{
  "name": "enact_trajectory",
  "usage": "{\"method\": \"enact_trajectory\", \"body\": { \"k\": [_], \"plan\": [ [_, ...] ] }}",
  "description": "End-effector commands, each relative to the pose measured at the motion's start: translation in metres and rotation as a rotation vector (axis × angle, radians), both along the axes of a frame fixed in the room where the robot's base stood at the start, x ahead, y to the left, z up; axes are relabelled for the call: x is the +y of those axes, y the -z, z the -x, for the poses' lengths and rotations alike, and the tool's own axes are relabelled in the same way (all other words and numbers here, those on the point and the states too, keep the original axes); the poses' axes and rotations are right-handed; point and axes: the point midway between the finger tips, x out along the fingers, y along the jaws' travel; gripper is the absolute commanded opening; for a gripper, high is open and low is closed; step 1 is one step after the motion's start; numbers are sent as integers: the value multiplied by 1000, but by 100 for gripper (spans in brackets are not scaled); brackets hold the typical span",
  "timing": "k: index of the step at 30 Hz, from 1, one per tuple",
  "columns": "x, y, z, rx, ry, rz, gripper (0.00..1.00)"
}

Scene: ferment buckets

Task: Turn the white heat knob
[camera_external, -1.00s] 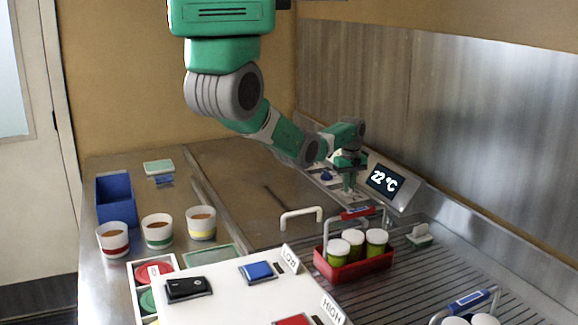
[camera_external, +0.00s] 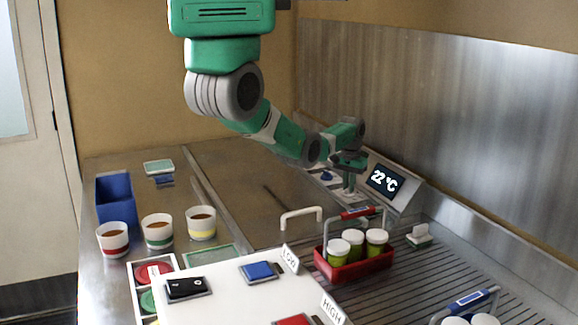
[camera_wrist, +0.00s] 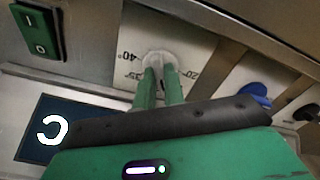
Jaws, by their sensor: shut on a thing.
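The white heat knob (camera_wrist: 159,58) sits on a white dial plate with printed numbers such as 40 and 20, in the wrist view. My gripper (camera_wrist: 160,72) has its two green fingers close together on the knob, shut on it. In the external view my gripper (camera_external: 348,186) reaches down at the sloped panel by the back wall; the knob is too small to make out there. The display (camera_external: 384,181) beside it reads 22 °C, and part of it shows in the wrist view (camera_wrist: 50,128).
A green rocker switch (camera_wrist: 38,32) and a blue knob (camera_wrist: 256,92) flank the dial. A red carrier (camera_external: 352,268) with green-filled, white-lidded jars stands in front of the panel. Three cups (camera_external: 157,232) and a blue bin (camera_external: 115,199) stand at left. The steel surface between is mostly clear.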

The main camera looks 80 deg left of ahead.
Motion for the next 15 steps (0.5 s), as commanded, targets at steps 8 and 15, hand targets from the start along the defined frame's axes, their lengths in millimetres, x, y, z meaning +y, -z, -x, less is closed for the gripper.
{"method": "enact_trajectory", "body": {
  "k": [8, 15],
  "plan": [
    [0, -1, 0, 0, 241, 0, 0],
    [0, -1, 0, 0, 402, 0, 0]
  ]
}}
